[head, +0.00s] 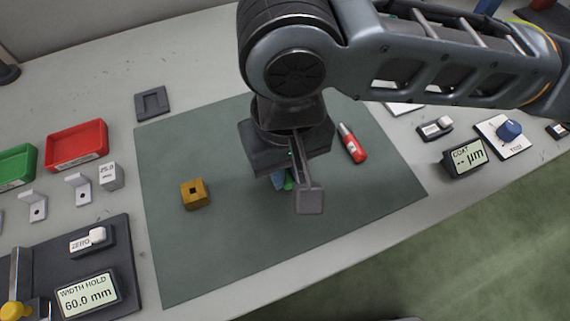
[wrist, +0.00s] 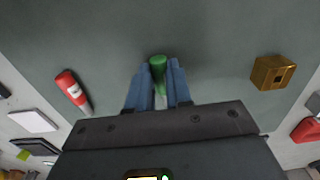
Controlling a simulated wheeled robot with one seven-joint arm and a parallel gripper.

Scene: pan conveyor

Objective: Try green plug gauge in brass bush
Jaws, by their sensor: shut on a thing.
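The brass bush (head: 195,194) is a square block with a dark square hole in its top. It sits on the left part of the green mat, and it also shows at the right in the wrist view (wrist: 272,72). My gripper (wrist: 159,78) is shut on the green plug gauge (wrist: 158,66), held between its blue fingers. In the head view the green gauge (head: 288,183) is mostly hidden behind my wrist. The gripper is over the middle of the mat, to the right of the bush and apart from it. How high the gauge is above the mat is hard to tell.
A red and white tool (head: 354,145) lies on the mat (head: 240,255) right of my gripper. Left are a red tray (head: 76,145), a green tray (head: 16,165) and a width display (head: 87,294). A coating meter (head: 465,157) stands right. The mat between gripper and bush is clear.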

